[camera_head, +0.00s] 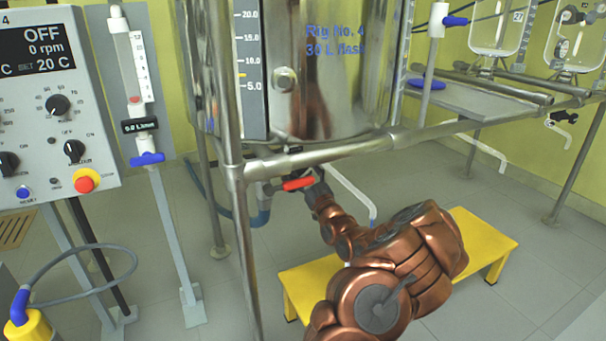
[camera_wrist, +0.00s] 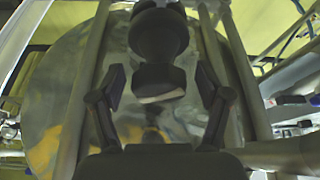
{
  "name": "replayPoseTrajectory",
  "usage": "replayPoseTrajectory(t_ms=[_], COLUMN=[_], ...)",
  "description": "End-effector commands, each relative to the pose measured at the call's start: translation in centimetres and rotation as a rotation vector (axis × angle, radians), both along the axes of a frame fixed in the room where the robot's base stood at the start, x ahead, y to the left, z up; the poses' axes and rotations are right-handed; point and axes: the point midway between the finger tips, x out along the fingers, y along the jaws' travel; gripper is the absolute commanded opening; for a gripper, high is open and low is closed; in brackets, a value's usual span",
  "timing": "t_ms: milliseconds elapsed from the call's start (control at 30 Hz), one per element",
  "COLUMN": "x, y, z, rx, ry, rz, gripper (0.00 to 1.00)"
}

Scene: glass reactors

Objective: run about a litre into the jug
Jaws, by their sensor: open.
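The steel vessel (camera_head: 345,70) marked Rig No. 4 stands in a tube frame, with a litre scale (camera_head: 252,60) on its front. Under it is a valve with a red handle (camera_head: 298,184). A pale outlet pipe (camera_head: 352,190) slants down to the right and ends in a short downturn. My gripper (camera_wrist: 160,88) is open, its two fingers apart on either side of a dark rounded part (camera_wrist: 158,45) below the vessel. In the head view my copper arm reaches up to the red handle; contact cannot be told. I see no jug in either view.
A yellow step stool (camera_head: 490,238) stands behind my arm. A frame rail (camera_head: 320,155) crosses above the valve, and a frame leg (camera_head: 238,220) stands left of it. A control panel (camera_head: 55,90) and a flowmeter stand (camera_head: 172,230) are at the left. Floor at the right is clear.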

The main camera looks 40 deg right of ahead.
Motion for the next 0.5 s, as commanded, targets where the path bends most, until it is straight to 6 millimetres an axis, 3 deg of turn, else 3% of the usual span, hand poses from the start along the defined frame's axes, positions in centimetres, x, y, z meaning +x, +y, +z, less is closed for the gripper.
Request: replayPoseTrajectory(t_ms=[167,500], x=[-0.01,-0.03], y=[-0.01,-0.03], z=[0.02,0.04], rx=[0.0,-0.001], ry=[0.0,-0.001], rz=[0.0,0.0], gripper=[0.76,0.42])
